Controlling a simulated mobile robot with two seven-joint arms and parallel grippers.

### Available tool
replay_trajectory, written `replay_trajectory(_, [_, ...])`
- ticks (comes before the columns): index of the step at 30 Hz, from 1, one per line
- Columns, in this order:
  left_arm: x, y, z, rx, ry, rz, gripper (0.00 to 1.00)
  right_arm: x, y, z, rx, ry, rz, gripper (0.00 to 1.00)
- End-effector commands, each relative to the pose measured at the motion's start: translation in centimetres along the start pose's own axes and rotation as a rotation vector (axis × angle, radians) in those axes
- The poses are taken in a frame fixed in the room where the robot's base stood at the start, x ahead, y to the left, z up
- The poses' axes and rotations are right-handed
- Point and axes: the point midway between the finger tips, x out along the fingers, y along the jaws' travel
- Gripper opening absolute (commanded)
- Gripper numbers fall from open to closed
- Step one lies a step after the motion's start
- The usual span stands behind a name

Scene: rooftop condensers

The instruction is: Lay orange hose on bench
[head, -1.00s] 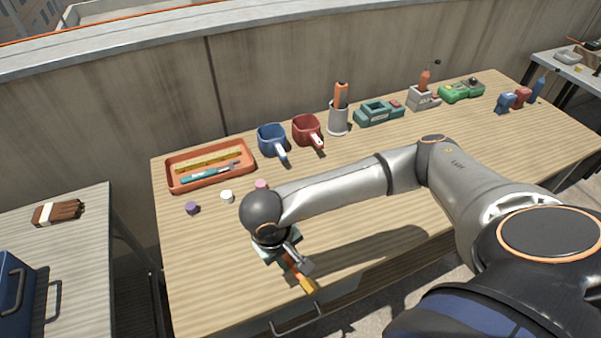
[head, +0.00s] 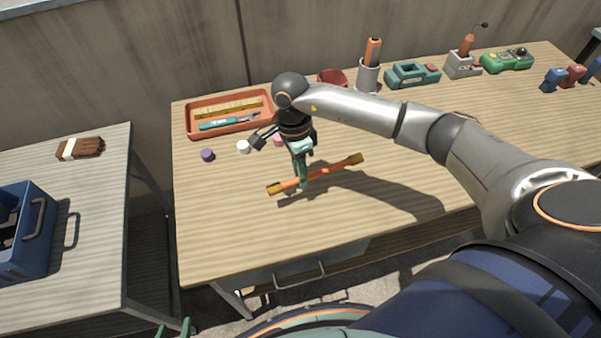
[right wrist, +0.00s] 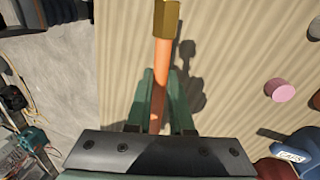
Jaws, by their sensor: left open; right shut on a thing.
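The orange hose (head: 330,173) is a short straight piece with brass-coloured ends. My right gripper (head: 303,182) is shut on it near its middle, with green fingers pointing down. The hose lies roughly level over the front middle of the wooden bench (head: 230,230). I cannot tell whether it touches the top. In the right wrist view the hose (right wrist: 162,65) runs between the fingers, with its shadow beside it on the bench. My left gripper (head: 172,328) shows only its green fingertips at the bottom edge, open and apart from the bench.
An orange tray (head: 190,122) with tools stands at the back left. Purple (head: 207,155) and white (head: 243,146) caps lie before it. The bench's front left is clear.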

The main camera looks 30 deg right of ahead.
Motion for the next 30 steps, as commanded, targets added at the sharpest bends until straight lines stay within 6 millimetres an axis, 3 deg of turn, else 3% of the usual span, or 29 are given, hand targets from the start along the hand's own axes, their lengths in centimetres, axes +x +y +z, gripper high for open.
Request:
replay_trajectory(15, [2.2,-0.2,2.4,0.000,0.000,0.000,0.56,4.6,-0.9,0.1,-0.004,0.000,-0.001,0.00])
replay_trajectory(28, [2.4,-0.2,2.7,0.000,0.000,0.000,0.56,5.2,-1.1,0.1,-0.005,0.001,-0.002,0.00])
replay_trajectory(29, [2.4,-0.2,2.7,0.000,0.000,0.000,0.56,5.2,-1.1,0.1,-0.005,0.001,-0.002,0.21])
replay_trajectory(30, [2.4,-0.2,2.7,0.000,0.000,0.000,0.56,5.2,-1.1,0.1,-0.005,0.001,-0.002,0.26])
